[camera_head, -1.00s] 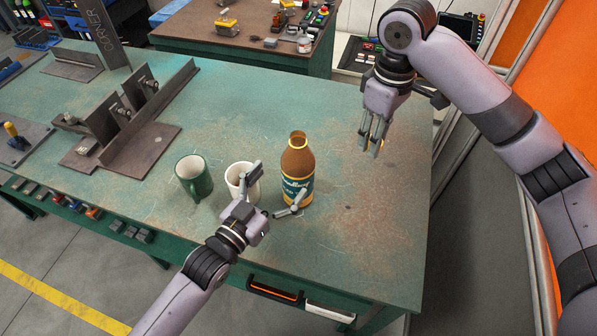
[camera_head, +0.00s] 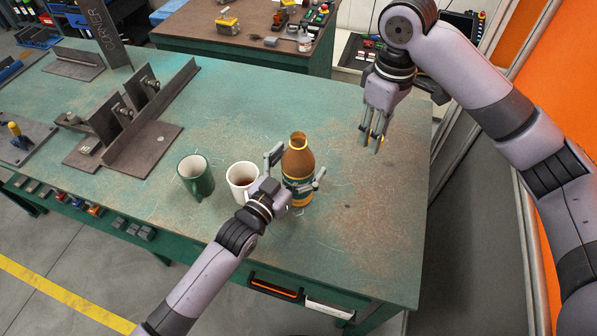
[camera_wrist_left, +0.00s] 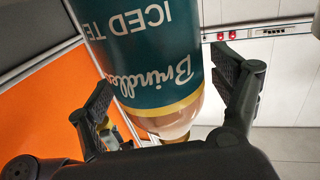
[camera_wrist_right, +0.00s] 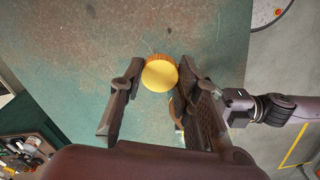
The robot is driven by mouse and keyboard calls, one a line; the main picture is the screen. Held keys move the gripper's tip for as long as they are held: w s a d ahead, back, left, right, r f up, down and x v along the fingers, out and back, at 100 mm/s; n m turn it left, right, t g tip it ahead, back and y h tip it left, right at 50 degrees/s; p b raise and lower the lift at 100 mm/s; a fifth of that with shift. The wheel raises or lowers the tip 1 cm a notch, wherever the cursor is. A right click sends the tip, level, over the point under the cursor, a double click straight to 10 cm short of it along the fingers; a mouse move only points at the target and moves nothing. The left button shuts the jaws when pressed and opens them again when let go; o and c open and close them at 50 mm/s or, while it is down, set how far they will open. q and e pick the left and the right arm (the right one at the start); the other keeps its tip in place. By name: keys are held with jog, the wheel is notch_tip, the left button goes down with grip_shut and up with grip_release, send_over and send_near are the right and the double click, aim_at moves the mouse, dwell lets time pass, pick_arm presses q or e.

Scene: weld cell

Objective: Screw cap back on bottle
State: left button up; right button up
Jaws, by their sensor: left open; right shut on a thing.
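An amber bottle (camera_head: 298,160) with a teal "Iced Tea" label stands upright and uncapped on the green workbench (camera_head: 350,235). My left gripper (camera_head: 295,170) is open, with one finger on each side of the bottle. The bottle (camera_wrist_left: 150,60) also fills the gap between the fingers in the left wrist view, where contact cannot be told. My right gripper (camera_head: 374,141) is above the bench, right of the bottle. It is shut on a round yellow cap (camera_wrist_right: 160,74), which shows between its fingertips in the right wrist view. In the head view the fingers mostly hide the cap.
A white mug (camera_head: 236,170) with dark liquid stands just left of the bottle, close to my left gripper. A green mug (camera_head: 203,188) stands further left. A steel angle fixture (camera_head: 150,125) occupies the bench's left part. The bench right of the bottle is clear.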

jog(key=shift+a, duration=0.1)
pick_arm(q)
jog(key=shift+r, duration=0.1)
jog(key=c, duration=1.6)
jog(key=shift+r, duration=9.9)
pick_arm(e)
jog(key=shift+r, duration=0.1)
pick_arm(q)
jog(key=shift+r, duration=0.1)
